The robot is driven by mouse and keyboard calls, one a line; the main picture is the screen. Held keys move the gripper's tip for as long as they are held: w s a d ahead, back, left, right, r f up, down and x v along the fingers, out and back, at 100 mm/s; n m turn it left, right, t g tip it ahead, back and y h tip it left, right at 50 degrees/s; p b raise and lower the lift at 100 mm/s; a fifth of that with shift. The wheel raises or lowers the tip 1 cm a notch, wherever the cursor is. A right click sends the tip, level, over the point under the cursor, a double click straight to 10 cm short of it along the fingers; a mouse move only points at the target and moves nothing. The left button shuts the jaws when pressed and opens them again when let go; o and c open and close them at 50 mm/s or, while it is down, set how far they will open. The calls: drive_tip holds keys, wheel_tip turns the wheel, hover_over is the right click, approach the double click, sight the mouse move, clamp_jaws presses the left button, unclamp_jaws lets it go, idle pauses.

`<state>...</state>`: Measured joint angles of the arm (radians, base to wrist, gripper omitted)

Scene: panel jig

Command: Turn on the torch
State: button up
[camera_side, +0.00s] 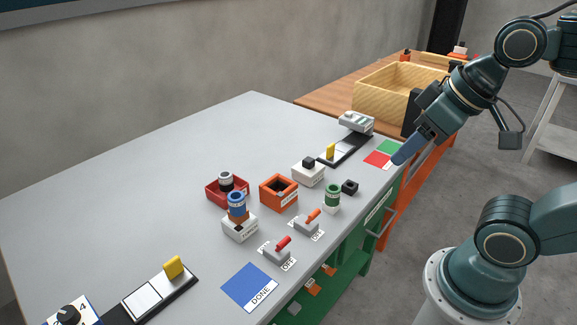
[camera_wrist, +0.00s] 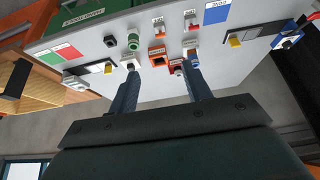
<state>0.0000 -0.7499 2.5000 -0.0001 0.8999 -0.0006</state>
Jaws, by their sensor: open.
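No part is clearly readable as the torch. A blue-ringed upright cylinder (camera_side: 237,207) stands in a labelled white block (camera_side: 240,230), its label too small to read surely. Two lever switches, one with a red lever (camera_side: 283,243) and one with an orange lever (camera_side: 313,215), sit near the table's front edge. My gripper (camera_side: 402,155) is open and empty, above the table's right end, apart from all of these; its fingers span the lower wrist view (camera_wrist: 162,88).
Around them stand a red tray (camera_side: 214,191), an orange box (camera_side: 270,194), a white block with a black top (camera_side: 308,175) and a small black block (camera_side: 350,187). Yellow-handled sliders (camera_side: 174,267) lie at both ends. A blue DONE mat (camera_side: 249,287) is in front.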

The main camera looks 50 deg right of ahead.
drive_tip(key=shift+w+a+n, duration=0.1)
drive_tip(key=shift+w+n, duration=0.1)
drive_tip(key=shift+n, duration=0.2)
clamp_jaws()
drive_tip(key=w+a+f+n+g, duration=0.2)
drive_tip(key=w+a+f+n, duration=0.1)
drive_tip(key=n, duration=0.8)
drive_tip(key=w+a+f+n+g, duration=0.2)
drive_tip(key=w+a+f+n, duration=0.2)
drive_tip(key=f+n, duration=0.4)
drive_tip(key=w+a+f+n+g, duration=0.2)
drive_tip(key=w+a+f+n, duration=0.2)
drive_tip(key=n, duration=1.2)
drive_tip(key=shift+w+f+g, duration=0.3)
drive_tip(key=shift+w+f, duration=0.5)
drive_tip(key=shift+f, duration=0.05)
